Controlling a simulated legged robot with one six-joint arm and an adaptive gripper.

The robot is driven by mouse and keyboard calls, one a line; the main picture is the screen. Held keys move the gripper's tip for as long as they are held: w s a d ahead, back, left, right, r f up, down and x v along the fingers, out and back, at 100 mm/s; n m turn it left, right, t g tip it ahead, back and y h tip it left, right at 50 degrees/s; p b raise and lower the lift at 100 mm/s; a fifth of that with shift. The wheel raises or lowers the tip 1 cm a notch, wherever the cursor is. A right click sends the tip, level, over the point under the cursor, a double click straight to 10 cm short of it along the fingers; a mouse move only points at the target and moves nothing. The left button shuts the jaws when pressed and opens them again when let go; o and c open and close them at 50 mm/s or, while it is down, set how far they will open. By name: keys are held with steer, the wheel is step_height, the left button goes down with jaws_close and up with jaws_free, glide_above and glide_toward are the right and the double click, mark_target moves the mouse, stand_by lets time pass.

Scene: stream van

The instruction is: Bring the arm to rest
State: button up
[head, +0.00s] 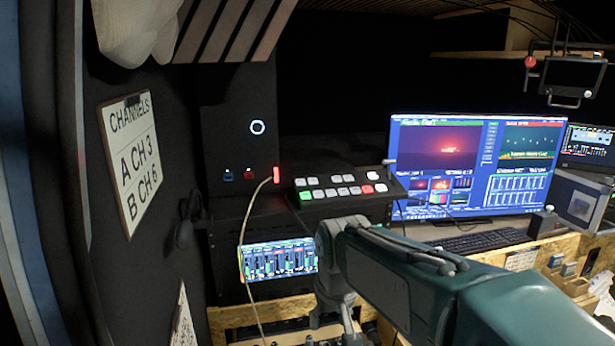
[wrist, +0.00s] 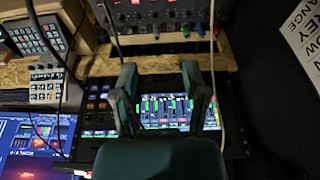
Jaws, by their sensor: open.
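My arm (head: 410,275) reaches in from the lower right of the head view, its teal and grey links bent at the elbow. From the elbow the wrist part points down toward the bottom edge, where my gripper is mostly cut off. In the wrist view my gripper (wrist: 160,72) shows its two dark fingers spread apart with nothing between them. Beyond the fingers is a lit audio meter screen (wrist: 167,110), which also shows left of my wrist in the head view (head: 275,260). I cannot tell how far the fingers are from it.
A switcher panel with lit buttons (head: 345,192) stands behind my elbow. A large monitor (head: 475,160) and a keyboard (head: 478,241) are to the right. A thin cable (head: 243,240) hangs left of the arm, near the meter screen. A channels sign (head: 128,155) is on the left wall.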

steer(key=s+d+m+t, duration=0.1)
steer(key=s+d, duration=0.4)
steer(key=s, duration=0.4)
steer(key=s+d+m+t, duration=0.1)
steer(key=s+d, duration=0.5)
steer(key=s, duration=0.3)
steer(key=shift+d+f+m+t+h, duration=0.25)
steer(key=shift+d+m+t+h, duration=0.05)
steer(key=shift+t+h, duration=0.1)
